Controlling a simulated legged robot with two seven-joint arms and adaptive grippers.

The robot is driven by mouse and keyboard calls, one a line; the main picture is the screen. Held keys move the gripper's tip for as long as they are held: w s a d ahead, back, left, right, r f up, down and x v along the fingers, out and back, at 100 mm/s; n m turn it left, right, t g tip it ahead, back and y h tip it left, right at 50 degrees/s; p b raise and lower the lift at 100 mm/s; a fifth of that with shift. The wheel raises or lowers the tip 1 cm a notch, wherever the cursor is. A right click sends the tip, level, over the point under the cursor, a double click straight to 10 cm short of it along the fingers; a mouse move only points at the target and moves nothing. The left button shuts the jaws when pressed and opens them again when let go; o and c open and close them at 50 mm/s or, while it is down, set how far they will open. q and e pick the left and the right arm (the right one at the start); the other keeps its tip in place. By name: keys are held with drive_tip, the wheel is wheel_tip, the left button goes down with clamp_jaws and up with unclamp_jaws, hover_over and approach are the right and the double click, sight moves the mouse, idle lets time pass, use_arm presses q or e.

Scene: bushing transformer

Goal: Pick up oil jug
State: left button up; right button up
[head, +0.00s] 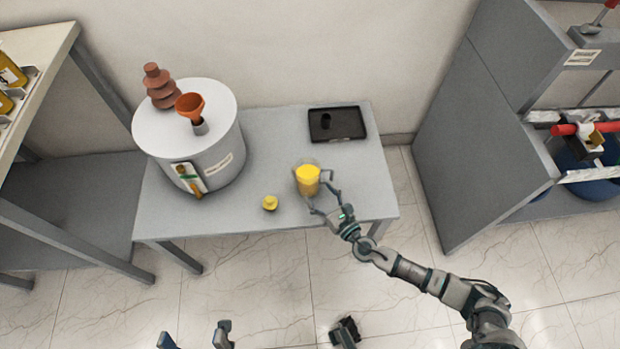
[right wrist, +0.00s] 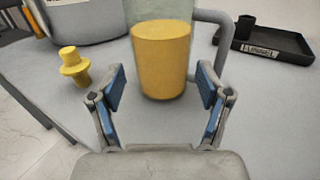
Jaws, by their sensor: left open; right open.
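The oil jug (head: 308,181) is a clear jug with yellow oil in it and a grey handle on its right side. It stands upright on the grey table, right of the middle. In the right wrist view the jug (right wrist: 161,62) is straight ahead, just beyond the fingertips. My right gripper (head: 322,200) is open at the jug's near side, one finger to each side of it; its blue pads (right wrist: 160,90) show a gap, and they do not visibly grip the jug. My left gripper (head: 196,338) is open and empty at the bottom edge, over the floor, away from the table.
A yellow cap-like piece (head: 270,203) stands left of the jug. A white cylindrical transformer tank (head: 222,150) with an orange funnel (head: 190,105) and brown bushing (head: 160,86) fills the table's left. A black tray (head: 348,125) lies behind the jug. A grey cabinet (head: 470,140) stands right.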

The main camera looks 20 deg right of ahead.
sight(316, 188)
drive_tip(key=w, duration=0.2)
drive_tip(key=w+f+b, duration=0.1)
drive_tip(key=w, duration=0.1)
drive_tip(key=shift+a, duration=0.1)
drive_tip(key=shift+w+a+r, duration=0.15)
drive_tip(key=shift+w+a, duration=0.15)
drive_tip(key=shift+a+r, duration=0.1)
drive_tip(key=shift+a, duration=0.05)
drive_tip(key=shift+c, duration=0.5)
drive_tip(key=c, duration=0.8)
drive_tip(key=shift+d, duration=0.25)
drive_tip(key=shift+c, duration=1.4)
